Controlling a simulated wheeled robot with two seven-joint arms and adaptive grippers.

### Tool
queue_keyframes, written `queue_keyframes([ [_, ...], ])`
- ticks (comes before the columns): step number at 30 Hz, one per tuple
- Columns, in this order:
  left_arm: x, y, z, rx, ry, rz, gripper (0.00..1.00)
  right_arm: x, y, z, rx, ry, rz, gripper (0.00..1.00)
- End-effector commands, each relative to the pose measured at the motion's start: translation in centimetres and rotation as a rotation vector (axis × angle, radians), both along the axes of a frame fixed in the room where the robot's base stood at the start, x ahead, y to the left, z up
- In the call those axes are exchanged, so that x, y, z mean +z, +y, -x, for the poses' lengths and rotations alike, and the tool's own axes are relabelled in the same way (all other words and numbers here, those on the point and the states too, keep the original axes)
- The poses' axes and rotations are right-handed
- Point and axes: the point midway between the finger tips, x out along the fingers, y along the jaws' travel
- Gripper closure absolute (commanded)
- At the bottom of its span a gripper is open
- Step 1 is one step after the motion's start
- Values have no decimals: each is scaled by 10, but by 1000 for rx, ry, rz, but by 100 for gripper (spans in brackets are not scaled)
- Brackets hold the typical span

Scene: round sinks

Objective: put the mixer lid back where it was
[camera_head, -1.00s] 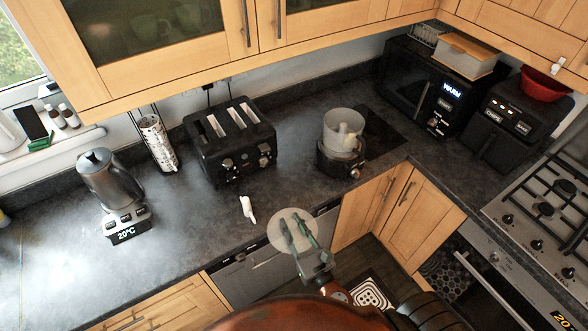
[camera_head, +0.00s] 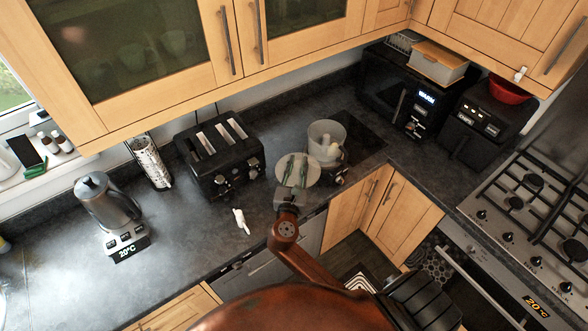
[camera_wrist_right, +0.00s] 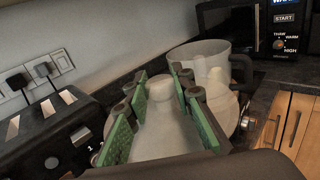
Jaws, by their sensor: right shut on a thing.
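The mixer lid (camera_head: 313,171) is a translucent pale disc with a raised knob. My right gripper (camera_head: 296,170) is shut on it. In the right wrist view the lid (camera_wrist_right: 165,130) has its narrow neck between the green finger pads of the right gripper (camera_wrist_right: 160,92). The mixer (camera_head: 327,140) has a clear bowl on a black base and stands on the counter just right of and behind the lid. In the wrist view its clear bowl (camera_wrist_right: 205,62) shows beyond the fingers, with a whitish part inside. My left gripper is not in view.
A black toaster (camera_head: 222,158) stands left of the lid. A small white object (camera_head: 241,221) lies near the counter's front edge. A kettle (camera_head: 108,203) is farther left. A microwave (camera_head: 402,92) stands behind right. Wall cabinets (camera_head: 190,45) overhang the counter.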

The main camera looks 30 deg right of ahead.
Motion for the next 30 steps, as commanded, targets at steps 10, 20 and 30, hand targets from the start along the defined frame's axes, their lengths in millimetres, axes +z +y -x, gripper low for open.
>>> queue_keyframes([
  [10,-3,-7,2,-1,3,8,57,-53,-20,-55,0,2,2,100],
  [20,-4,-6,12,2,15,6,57,-81,-26,-69,1,3,2,100],
  [30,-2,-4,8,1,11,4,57,-100,-25,-68,1,-1,0,100],
])
